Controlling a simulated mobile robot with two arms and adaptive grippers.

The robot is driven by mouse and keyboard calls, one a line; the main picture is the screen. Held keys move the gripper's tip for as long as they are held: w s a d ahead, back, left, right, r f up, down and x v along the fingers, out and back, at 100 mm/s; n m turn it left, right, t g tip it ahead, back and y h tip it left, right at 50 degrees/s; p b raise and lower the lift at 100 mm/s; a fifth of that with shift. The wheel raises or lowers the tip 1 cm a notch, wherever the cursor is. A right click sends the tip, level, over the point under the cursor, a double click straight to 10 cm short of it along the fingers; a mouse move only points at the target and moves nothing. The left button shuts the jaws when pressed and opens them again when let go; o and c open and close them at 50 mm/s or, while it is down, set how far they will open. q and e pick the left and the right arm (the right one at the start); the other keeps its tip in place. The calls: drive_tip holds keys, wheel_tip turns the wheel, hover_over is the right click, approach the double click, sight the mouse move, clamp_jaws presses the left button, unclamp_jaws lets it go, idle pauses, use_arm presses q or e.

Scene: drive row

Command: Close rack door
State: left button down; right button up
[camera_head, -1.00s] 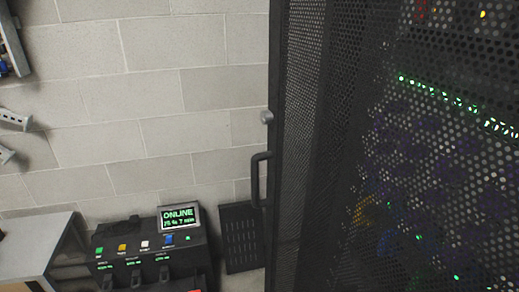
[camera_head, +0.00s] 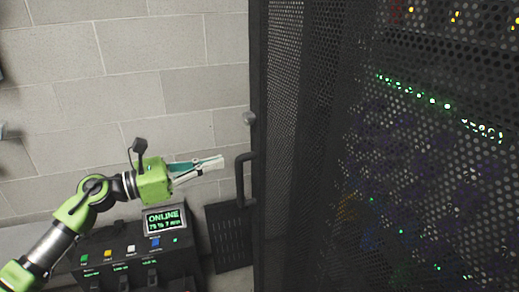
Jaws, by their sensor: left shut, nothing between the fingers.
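The rack door (camera_head: 330,150) is a dark perforated mesh panel that fills the right half of the head view. Green, yellow and red lights show through its mesh. Its black bar handle (camera_head: 241,180) sits on the door's left edge, with a round grey knob (camera_head: 249,118) above it. My left gripper (camera_head: 221,162) is shut and empty. Its fingertips point right and appear just left of the handle in the picture; I cannot tell whether they touch it. Whether the door is fully shut is not clear from this view. My right gripper is not in view.
A black unit with an "ONLINE" screen (camera_head: 164,220) and coloured buttons stands at the lower left, below my left arm. A dark slotted panel (camera_head: 229,237) stands beside it. A pale block wall (camera_head: 130,70) lies behind.

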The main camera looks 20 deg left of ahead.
sight(269, 149)
use_arm(q)
drive_tip(key=p+x, duration=0.2)
drive_tip(key=x, duration=0.3)
drive_tip(key=p+x, duration=0.3)
drive_tip(key=x, duration=0.3)
drive_tip(key=shift+w+r, duration=0.1)
drive_tip(key=shift+r, duration=0.1)
drive_tip(key=shift+x, duration=0.8)
drive_tip(key=shift+f, duration=0.2)
